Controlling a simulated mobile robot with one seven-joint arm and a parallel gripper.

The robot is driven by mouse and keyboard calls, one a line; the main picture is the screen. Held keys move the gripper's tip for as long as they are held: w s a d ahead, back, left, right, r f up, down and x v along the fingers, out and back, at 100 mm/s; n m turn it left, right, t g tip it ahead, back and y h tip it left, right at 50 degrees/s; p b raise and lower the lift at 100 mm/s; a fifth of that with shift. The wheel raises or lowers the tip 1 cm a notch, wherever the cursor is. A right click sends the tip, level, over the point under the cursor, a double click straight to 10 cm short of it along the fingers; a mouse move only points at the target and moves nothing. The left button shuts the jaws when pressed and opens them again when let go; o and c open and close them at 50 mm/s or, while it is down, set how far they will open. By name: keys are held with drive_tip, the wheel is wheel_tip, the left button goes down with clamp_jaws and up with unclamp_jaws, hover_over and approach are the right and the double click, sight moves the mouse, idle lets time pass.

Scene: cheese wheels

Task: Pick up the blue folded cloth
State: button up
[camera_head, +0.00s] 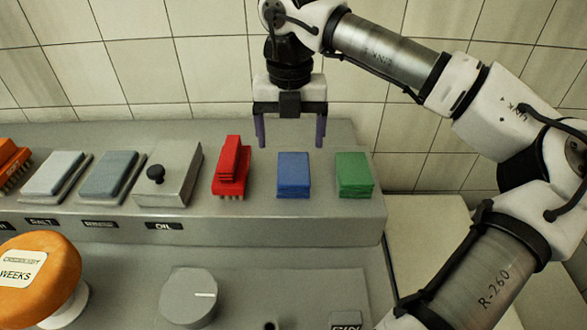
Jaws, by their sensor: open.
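The blue folded cloth (294,176) lies as a small rectangular stack on the grey raised ledge, between a red brush and a green folded cloth. My gripper (290,146) points down with its two fingers spread apart and nothing between them. In the picture its fingertips show just above the blue cloth's far edge, one to each side of it. I cannot tell how far above or behind the cloth they are. The whole top and front of the blue cloth are in view.
The red brush (231,168) stands left of the blue cloth, and the green folded cloth (355,175) lies right of it, with narrow gaps. The tiled wall (200,80) rises behind the ledge (330,228).

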sight(293, 163)
drive_tip(key=f, duration=0.2)
drive_tip(key=f+p, duration=0.1)
drive_tip(key=f, duration=0.2)
drive_tip(key=f+p, duration=0.1)
drive_tip(key=f, duration=0.1)
drive_tip(key=shift+w+d+f, duration=0.1)
drive_tip(key=shift+d+f, duration=0.05)
drive_tip(key=shift+d, duration=0.1)
drive_tip(key=shift+c, duration=0.4)
drive_tip(key=c, duration=1)
